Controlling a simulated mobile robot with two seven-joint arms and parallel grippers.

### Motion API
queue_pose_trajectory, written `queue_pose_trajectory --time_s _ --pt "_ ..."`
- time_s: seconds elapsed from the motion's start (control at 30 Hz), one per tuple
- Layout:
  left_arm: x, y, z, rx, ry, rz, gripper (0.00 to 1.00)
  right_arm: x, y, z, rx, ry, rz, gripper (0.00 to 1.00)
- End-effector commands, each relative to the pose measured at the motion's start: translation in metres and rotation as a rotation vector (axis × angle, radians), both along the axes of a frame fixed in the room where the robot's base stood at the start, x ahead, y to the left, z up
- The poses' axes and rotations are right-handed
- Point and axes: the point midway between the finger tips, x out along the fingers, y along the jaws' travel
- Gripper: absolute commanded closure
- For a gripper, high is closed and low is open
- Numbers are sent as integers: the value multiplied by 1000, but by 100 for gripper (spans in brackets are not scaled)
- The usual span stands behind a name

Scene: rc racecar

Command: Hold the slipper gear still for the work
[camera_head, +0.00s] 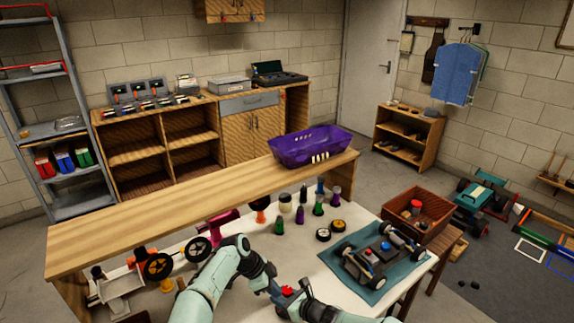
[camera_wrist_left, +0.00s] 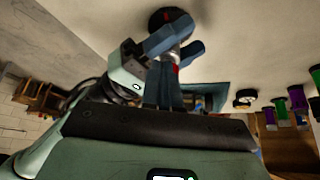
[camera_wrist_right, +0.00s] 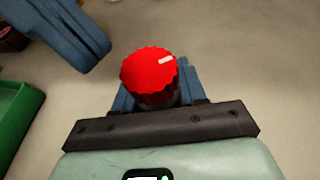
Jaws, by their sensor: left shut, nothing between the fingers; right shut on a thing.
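A red, ridged round piece (camera_wrist_right: 150,72) with a white mark sits between the fingers of my right gripper (camera_wrist_right: 158,92), which is shut on it. It also shows in the head view (camera_head: 288,291). In the left wrist view, a dark round disc (camera_wrist_left: 168,18) lies by the right gripper's blue fingers. I cannot tell for certain which of these is the slipper gear. My left gripper (camera_head: 276,287) is shut and empty, close beside the red piece. Its blue fingers (camera_wrist_right: 75,35) show at the upper left of the right wrist view, apart from the red piece.
The car chassis (camera_head: 382,250) rests on a teal mat (camera_head: 352,280) to the right. Two small wheels (camera_head: 330,231) and several coloured bottles (camera_head: 318,206) stand behind. A green object (camera_wrist_right: 15,115) lies at the left in the right wrist view.

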Motion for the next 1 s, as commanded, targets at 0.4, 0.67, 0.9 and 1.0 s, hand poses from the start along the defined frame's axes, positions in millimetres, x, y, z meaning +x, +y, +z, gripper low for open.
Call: queue_pose_trajectory --time_s 0.4,0.67,0.9,1.0 --pt "0 0 -12 0 0 1 100 0 0 0 1 -1 0 92" --pt "0 -1 -12 0 0 0 100 0 0 0 1 -1 0 92" --pt "2 -4 -12 -1 -1 0 100 0 0 0 1 -1 0 92" --pt "3 -5 -12 -2 -1 -1 100 0 1 0 0 -1 1 92"
